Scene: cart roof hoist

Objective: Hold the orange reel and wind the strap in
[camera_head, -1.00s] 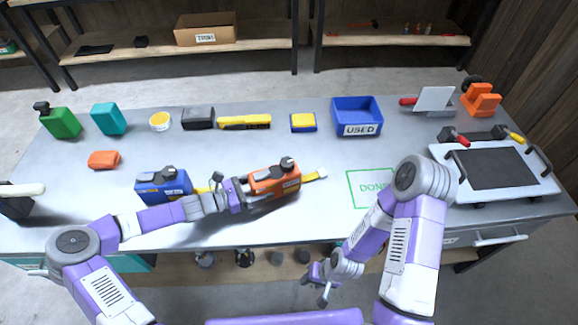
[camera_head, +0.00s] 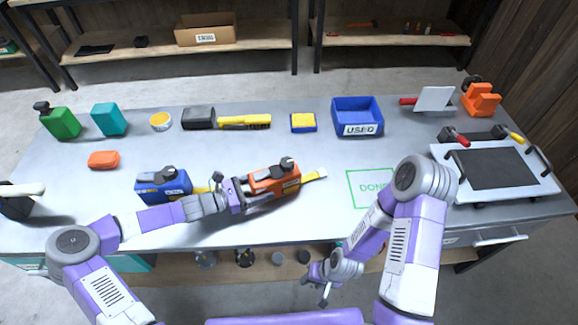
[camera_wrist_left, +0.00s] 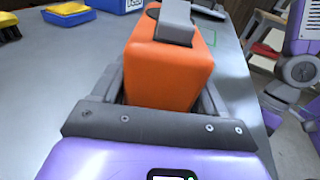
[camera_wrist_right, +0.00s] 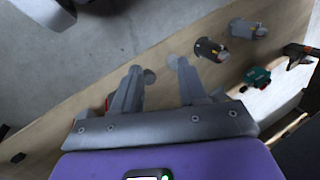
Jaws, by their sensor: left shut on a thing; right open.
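The orange reel (camera_head: 275,181) stands on the table near its front middle, with a grey crank on top. A yellow strap (camera_head: 314,176) sticks out from its right side and ends in a pale tip. My left gripper (camera_head: 255,190) is shut on the orange reel, its fingers along both sides; the reel body (camera_wrist_left: 170,75) fills the space between the fingers in the left wrist view. My right gripper (camera_head: 322,287) is open and empty, low in front of the table's front edge. In the right wrist view its fingers (camera_wrist_right: 160,85) are spread apart over the lower shelf.
A blue reel (camera_head: 160,187) with a yellow strap stands left of the orange one. A green DONE square (camera_head: 370,202) lies right of it. The blue USED bin (camera_head: 357,103) is behind. A hotplate-like tray (camera_head: 540,185) sits at right. Tools (camera_wrist_right: 212,50) stand on the lower shelf.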

